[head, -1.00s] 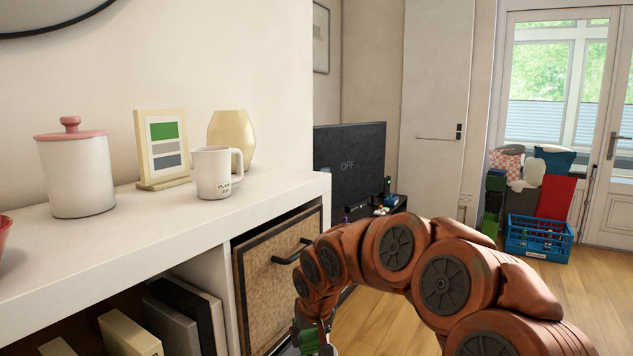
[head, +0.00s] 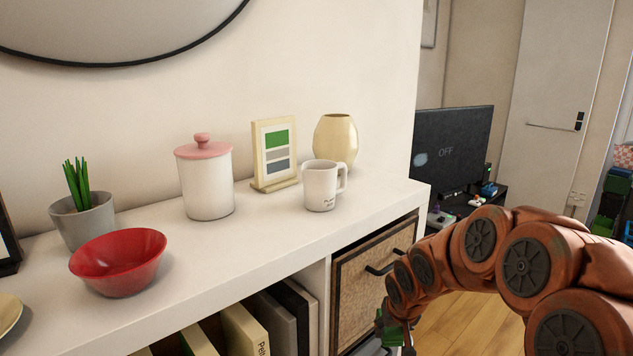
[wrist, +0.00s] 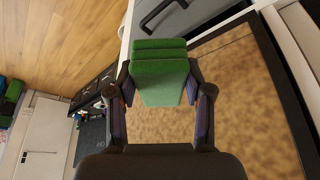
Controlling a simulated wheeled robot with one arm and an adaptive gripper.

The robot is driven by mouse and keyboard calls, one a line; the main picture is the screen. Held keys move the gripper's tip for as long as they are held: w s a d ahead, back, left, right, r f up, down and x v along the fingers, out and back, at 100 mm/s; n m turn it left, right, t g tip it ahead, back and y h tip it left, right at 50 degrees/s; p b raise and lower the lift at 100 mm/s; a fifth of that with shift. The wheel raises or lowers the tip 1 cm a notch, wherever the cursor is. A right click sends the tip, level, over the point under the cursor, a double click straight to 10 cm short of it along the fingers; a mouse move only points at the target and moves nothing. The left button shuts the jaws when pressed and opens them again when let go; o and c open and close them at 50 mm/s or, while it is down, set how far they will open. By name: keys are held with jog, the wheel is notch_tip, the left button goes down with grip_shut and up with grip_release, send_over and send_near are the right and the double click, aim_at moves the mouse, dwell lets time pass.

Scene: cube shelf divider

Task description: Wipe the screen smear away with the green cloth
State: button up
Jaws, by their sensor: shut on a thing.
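The dark screen (head: 468,140) stands past the wall corner at the right of the head view, with "OFF" on it. A pale smear (head: 420,159) shows near its left side. The screen is also partly in the wrist view (wrist: 92,133), at the lower left. My gripper (wrist: 160,92) is shut on the folded green cloth (wrist: 160,70), which sits between its fingers. In the head view the cloth (head: 381,324) is a small green patch below my arm, mostly hidden. The cloth is apart from the screen, near the woven cabinet front.
The white shelf (head: 380,205) holds a mug (head: 320,188), a lidded jar (head: 206,185), a vase (head: 335,143), a picture stand (head: 274,155), a red bowl (head: 118,265) and a plant (head: 82,215). A woven drawer (head: 365,290) is close to my gripper. Wooden floor (head: 455,325) is open at the right.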

jog(key=p+v, duration=0.2)
jog(key=shift+w+d+r+p, duration=0.1)
jog(key=shift+d+p, duration=0.05)
jog(key=shift+p, duration=0.15)
jog(key=shift+s+d+r+p, duration=0.15)
jog(key=shift+s+r+p, duration=0.15)
jog(key=shift+p, duration=0.85)
jog(key=shift+s, duration=0.1)
jog(key=shift+f, duration=0.2)
